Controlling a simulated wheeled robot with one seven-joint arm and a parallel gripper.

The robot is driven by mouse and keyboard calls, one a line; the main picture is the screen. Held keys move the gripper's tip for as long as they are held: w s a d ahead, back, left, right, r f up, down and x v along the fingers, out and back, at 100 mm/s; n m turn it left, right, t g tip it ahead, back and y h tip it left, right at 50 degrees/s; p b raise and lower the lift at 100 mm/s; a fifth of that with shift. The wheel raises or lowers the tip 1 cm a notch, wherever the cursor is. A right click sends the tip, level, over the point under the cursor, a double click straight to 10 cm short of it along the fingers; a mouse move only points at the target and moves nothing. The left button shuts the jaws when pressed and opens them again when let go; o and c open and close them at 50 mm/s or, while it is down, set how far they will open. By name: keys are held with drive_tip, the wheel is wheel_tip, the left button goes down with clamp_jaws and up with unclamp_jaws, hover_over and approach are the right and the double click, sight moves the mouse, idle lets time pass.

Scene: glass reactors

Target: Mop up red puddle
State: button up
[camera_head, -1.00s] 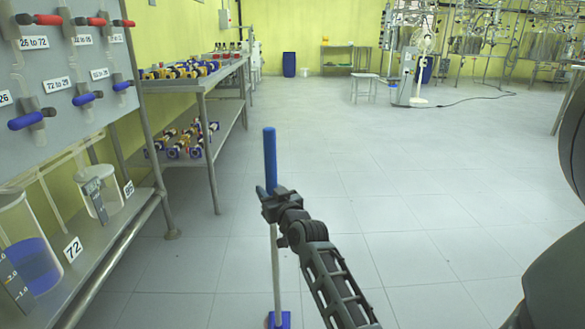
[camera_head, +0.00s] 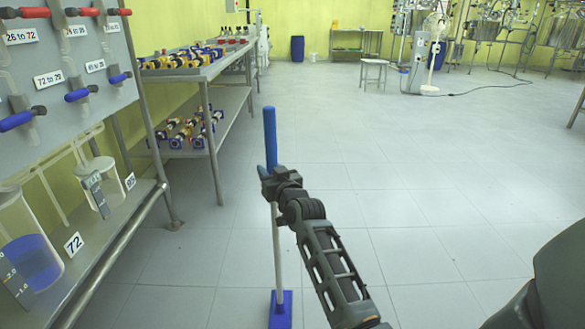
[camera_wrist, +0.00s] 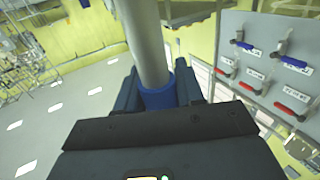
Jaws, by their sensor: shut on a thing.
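A mop with a blue upper grip, a pale shaft (camera_head: 278,250) and a blue head (camera_head: 281,308) stands upright in front of me in the head view. In the wrist view the pale shaft (camera_wrist: 147,40) runs between the fingers of my gripper (camera_wrist: 160,92), with a blue part of the mop at the fingers. The mop head is low, at or near the floor; I cannot tell if it touches. No red puddle shows in any view.
A rack with labelled valves (camera_head: 60,70) and a metal bench with glass vessels (camera_head: 32,255) stand close on the left. A metal table (camera_head: 200,75) with bottles stands beyond. The grey tiled floor (camera_head: 400,180) is clear ahead and right. A stool (camera_head: 374,75) and fan (camera_head: 433,50) are far off.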

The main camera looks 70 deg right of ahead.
sight(269, 155)
drive_tip(key=shift+r+p, duration=1.5)
drive_tip(key=shift+r, duration=0.85)
